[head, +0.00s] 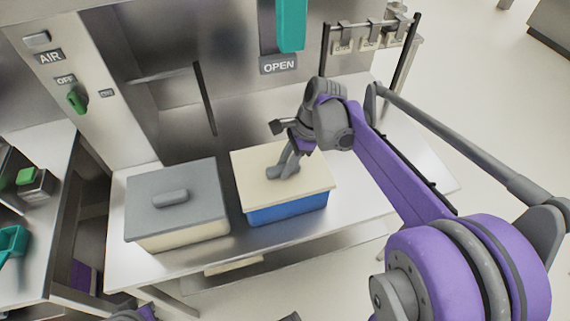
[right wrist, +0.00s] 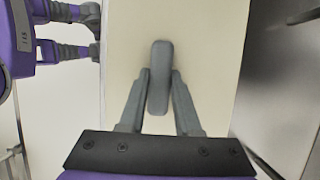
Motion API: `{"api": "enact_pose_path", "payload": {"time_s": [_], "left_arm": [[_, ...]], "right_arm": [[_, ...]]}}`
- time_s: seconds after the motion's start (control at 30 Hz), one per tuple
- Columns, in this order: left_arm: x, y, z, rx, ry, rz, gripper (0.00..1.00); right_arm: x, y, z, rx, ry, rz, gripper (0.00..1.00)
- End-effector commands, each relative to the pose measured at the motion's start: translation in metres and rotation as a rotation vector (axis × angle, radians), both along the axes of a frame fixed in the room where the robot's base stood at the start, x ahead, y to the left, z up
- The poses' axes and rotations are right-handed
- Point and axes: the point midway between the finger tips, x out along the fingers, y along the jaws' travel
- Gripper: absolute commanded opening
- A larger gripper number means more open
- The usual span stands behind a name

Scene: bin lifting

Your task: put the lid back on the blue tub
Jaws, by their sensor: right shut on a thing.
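The blue tub (head: 287,208) stands on the steel counter. Its cream lid (head: 253,172) lies over the top of it, roughly lined up with the rim; I cannot tell whether it is fully seated. My right gripper (head: 289,163) reaches down from above and is shut on the lid's grey handle. In the right wrist view, the two fingers (right wrist: 158,95) close on either side of the grey handle (right wrist: 159,70), with the cream lid (right wrist: 205,50) below. My left gripper is not clearly in view.
A cream tub with a grey lid (head: 178,218) stands just left of the blue tub. The steel counter (head: 350,210) is bare to the right. A panel with a green knob (head: 77,98) is at the left, and a teal handle (head: 291,25) hangs above the OPEN sign.

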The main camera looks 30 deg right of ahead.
Motion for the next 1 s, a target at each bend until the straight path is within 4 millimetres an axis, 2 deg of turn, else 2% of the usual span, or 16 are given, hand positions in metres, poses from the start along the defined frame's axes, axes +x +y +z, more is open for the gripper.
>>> {"api": "enact_pose_path", "payload": {"time_s": [0.27, 0.3, 0.47, 0.5, 0.7, 0.9, 1.0], "left_arm": [[-0.0001, 0.0000, -0.0003, 0.000, 0.000, 0.000, 0.00], [-0.0001, 0.0000, -0.0003, 0.000, 0.000, 0.000, 0.00], [-0.0001, 0.0000, -0.0003, 0.000, 0.000, 0.000, 0.00], [-0.0001, 0.0000, -0.0003, 0.000, 0.000, 0.000, 0.00], [-0.0001, 0.0000, -0.0003, 0.000, 0.000, 0.000, 0.00], [0.0000, 0.0000, -0.0004, 0.000, 0.000, 0.000, 0.00], [0.0000, 0.0000, -0.0004, 0.000, 0.000, 0.000, 0.00]], "right_arm": [[0.0001, 0.0000, -0.0004, 0.000, 0.000, 0.000, 0.00], [0.0001, 0.0000, -0.0004, 0.000, 0.000, 0.000, 0.33], [0.0001, 0.0000, -0.0004, 0.000, 0.000, 0.000, 0.62], [0.0001, 0.0000, -0.0004, 0.000, 0.000, 0.000, 0.67], [0.0000, 0.0000, -0.0004, 0.000, 0.000, 0.000, 0.67], [0.0000, 0.0000, -0.0005, 0.000, 0.000, 0.000, 1.00], [0.0000, 0.0000, -0.0005, 0.000, 0.000, 0.000, 1.00]]}}
